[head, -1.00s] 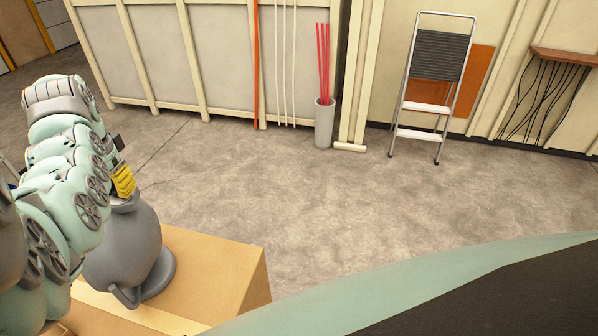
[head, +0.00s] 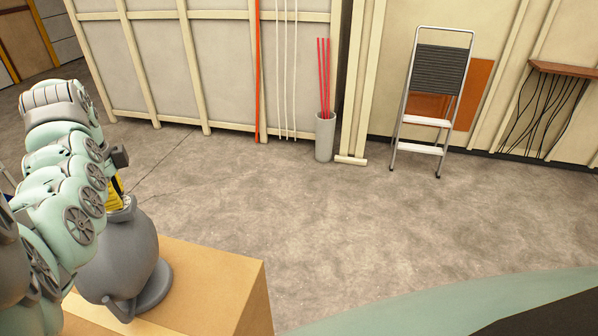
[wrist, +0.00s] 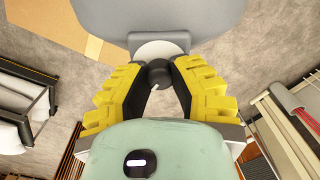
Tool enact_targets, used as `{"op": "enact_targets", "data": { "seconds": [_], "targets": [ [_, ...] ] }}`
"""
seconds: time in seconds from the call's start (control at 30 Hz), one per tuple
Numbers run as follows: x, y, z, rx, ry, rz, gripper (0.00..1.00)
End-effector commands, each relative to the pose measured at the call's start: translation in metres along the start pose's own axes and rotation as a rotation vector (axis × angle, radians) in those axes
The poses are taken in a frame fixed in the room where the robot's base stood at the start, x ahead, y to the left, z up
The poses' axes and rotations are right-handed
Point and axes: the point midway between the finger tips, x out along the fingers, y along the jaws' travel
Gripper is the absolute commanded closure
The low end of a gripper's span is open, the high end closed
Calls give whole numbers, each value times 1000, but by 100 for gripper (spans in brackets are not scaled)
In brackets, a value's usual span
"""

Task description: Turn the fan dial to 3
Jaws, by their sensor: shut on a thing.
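The fan (head: 122,262) is a rounded grey body with a round foot and a small loop, standing on a tan box at lower left in the head view. Part of its grey body (wrist: 165,18) fills the top of the wrist view. A dark round dial (wrist: 157,73) shows there in front of a pale disc. My gripper (wrist: 158,78) is shut on the dial, with a yellow finger on each side. In the head view my gripper (head: 117,192) is at the top of the fan, mostly hidden by my arm. No dial numbers can be read.
The tan box (head: 215,285) has a free edge to the right of the fan. A grey bin with red rods (head: 325,136) and a step ladder (head: 425,122) stand at the back wall. The concrete floor (head: 300,215) between is clear.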

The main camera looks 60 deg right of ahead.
Motion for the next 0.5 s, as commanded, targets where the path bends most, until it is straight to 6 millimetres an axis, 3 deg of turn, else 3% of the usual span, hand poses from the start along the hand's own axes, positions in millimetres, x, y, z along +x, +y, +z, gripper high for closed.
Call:
{"op": "enact_targets", "data": {
  "seconds": [0.5],
  "targets": [
    [2, -1, 2, 359, -3, -6, 100]
  ]
}}
